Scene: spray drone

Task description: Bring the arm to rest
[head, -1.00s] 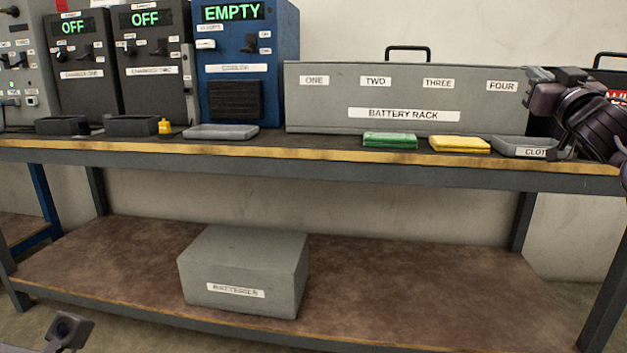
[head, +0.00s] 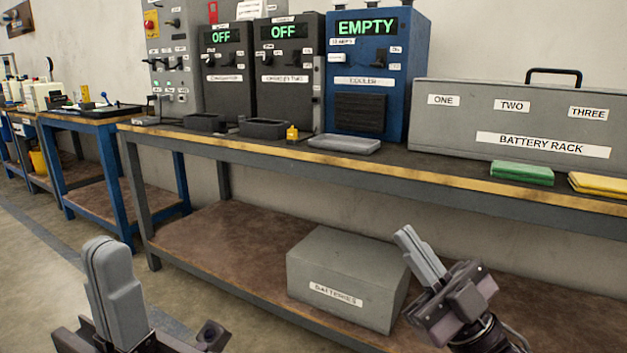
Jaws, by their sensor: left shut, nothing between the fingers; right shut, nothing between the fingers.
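My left gripper (head: 112,275) is at the bottom left of the head view, its grey fingers pointing up and closed together with nothing in them. My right gripper (head: 420,255) is at the lower right, its fingers shut and empty, pointing up and to the left. In the picture it overlaps the right end of the grey batteries box (head: 345,279). Both grippers appear to be in front of the bench, holding no object. The rest of the arms is mostly out of view.
Open floor (head: 60,280) lies at left.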

